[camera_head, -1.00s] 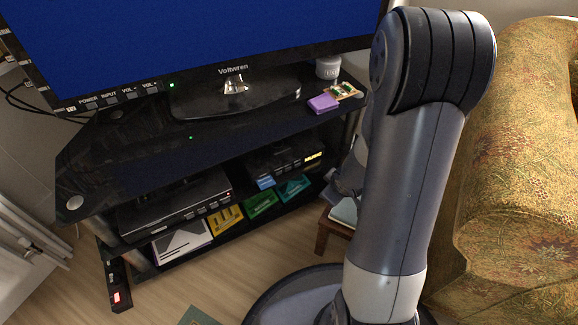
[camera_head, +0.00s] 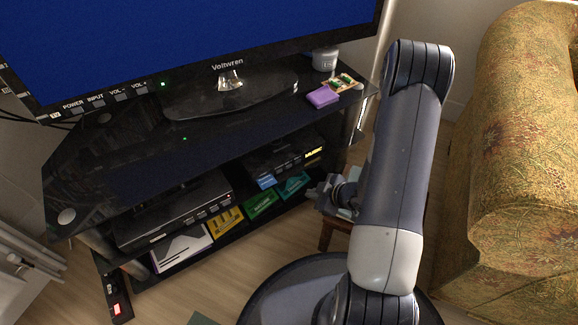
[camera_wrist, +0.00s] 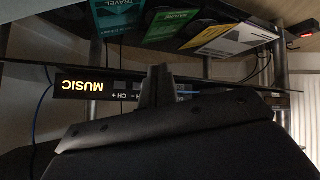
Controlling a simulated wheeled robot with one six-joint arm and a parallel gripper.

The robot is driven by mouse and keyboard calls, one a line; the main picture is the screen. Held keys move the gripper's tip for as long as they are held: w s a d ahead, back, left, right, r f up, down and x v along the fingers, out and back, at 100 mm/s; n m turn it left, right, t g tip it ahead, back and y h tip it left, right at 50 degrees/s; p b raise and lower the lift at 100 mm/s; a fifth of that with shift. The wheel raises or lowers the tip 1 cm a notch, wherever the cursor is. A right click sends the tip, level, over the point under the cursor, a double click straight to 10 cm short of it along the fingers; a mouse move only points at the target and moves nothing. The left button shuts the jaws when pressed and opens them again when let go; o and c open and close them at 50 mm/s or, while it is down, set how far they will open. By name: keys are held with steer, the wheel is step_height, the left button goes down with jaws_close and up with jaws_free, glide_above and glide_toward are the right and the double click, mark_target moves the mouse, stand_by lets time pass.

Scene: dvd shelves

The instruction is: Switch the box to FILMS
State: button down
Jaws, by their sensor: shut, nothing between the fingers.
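The black box (camera_head: 283,158) stands on the right of the middle shelf under the television. Small dark buttons sit beside the display, with CH + and CH - labels. My gripper (camera_wrist: 158,76) is shut and empty in front of this button row, partly covering it. I cannot tell whether it touches the front. In the head view my gripper (camera_head: 322,192) is beside the shelf's right end, partly hidden by my arm.
Another black player (camera_head: 175,210) stands left of the box. Below are several coloured cases, including a green one (camera_head: 261,203) and a yellow one (camera_head: 226,221). A purple box (camera_head: 322,96) lies on the top shelf. A stool (camera_head: 326,235) stands near my arm, and a patterned armchair (camera_head: 520,130) at right.

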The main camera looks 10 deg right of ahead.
steer(key=shift+w+a+p, duration=0.25)
steer(key=shift+w+a, duration=0.3)
steer(key=shift+w, duration=0.85)
steer(key=shift+w+a+p, duration=0.3)
steer(key=shift+w+a, duration=0.2)
steer(key=shift+w, duration=0.85)
steer(key=shift+w+a+p, duration=0.25)
steer(key=shift+w+a, duration=0.3)
steer(key=shift+w, duration=0.85)
steer(key=shift+w, duration=0.15)
steer(key=shift+w+a, duration=0.15)
steer(key=shift+w, duration=0.05)
steer(key=shift+w+a, duration=0.1)
steer(key=shift+w, duration=0.25)
steer(key=shift+s+d, duration=0.25)
steer(key=shift+s, duration=0.5)
steer(key=shift+s+d, duration=0.3)
steer(key=shift+s, duration=0.5)
steer(key=shift+s+d, duration=0.3)
steer(key=shift+s, duration=0.45)
steer(key=shift+s+d, duration=0.3)
steer(key=shift+s, duration=0.5)
